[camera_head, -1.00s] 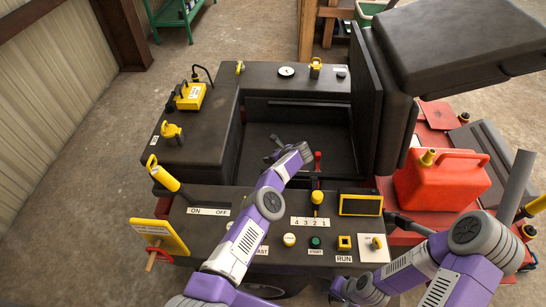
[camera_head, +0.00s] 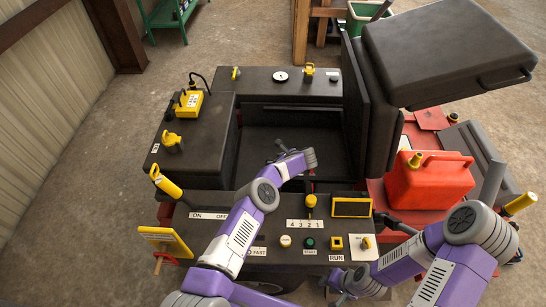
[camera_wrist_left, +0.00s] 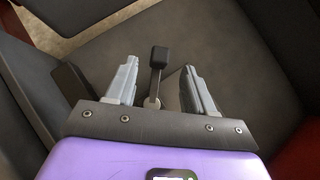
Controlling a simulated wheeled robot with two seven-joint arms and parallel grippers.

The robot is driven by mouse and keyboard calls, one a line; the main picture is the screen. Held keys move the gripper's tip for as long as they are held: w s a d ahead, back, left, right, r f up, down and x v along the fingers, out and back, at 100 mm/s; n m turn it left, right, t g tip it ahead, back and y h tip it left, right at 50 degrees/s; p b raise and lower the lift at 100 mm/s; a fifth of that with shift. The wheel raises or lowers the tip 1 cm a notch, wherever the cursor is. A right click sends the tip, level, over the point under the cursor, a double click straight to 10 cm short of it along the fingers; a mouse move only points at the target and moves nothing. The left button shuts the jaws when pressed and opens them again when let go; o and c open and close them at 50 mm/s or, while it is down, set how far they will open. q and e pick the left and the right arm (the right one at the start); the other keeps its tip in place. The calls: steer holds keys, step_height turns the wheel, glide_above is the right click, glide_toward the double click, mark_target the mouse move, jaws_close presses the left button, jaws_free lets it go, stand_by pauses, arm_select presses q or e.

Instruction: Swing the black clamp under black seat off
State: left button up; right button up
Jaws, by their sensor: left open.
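A short lever with a black block-shaped end (camera_wrist_left: 159,56), which looks like the black clamp, stands between the fingers of my left gripper (camera_wrist_left: 158,72) in the left wrist view. The fingers are open on either side of it, and I see no clear contact. In the head view my left gripper (camera_head: 282,150) reaches over the console into the dark well, and the clamp cannot be made out there. The large black seat (camera_head: 448,48) is tilted up at the upper right. My right gripper (camera_head: 342,284) is low in front of the console; its fingers are too small to judge.
The console (camera_head: 205,232) carries labelled buttons, a yellow-knobbed lever (camera_head: 310,203) and a yellow-framed display (camera_head: 351,207). A red fuel can (camera_head: 428,184) stands at the right. A yellow-handled lever (camera_head: 168,184) rises at the left. The dark well (camera_head: 290,130) is mostly empty.

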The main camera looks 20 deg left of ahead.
arm_select(q)
steer(key=shift+s+d+r, duration=0.2)
steer(key=shift+d+r, duration=0.1)
steer(key=shift+r, duration=0.05)
steer(key=w+r+m+t+h, duration=0.1)
steer(key=w+r+m+t, duration=0.1)
steer(key=w+m+t, duration=0.4)
steer(key=m+g+h+b, duration=0.4)
steer(key=m+g+h, duration=0.2)
steer(key=m+h, duration=0.45)
glide_toward(268, 160)
steer(key=d+f+m+y, duration=0.2)
steer(key=shift+n+h, duration=0.25)
steer(key=b+x, duration=0.3)
steer(key=x, duration=0.4)
steer(key=shift+w, duration=0.2)
steer(key=shift+r, duration=0.1)
steer(key=shift+c, duration=0.3)
jaws_close()
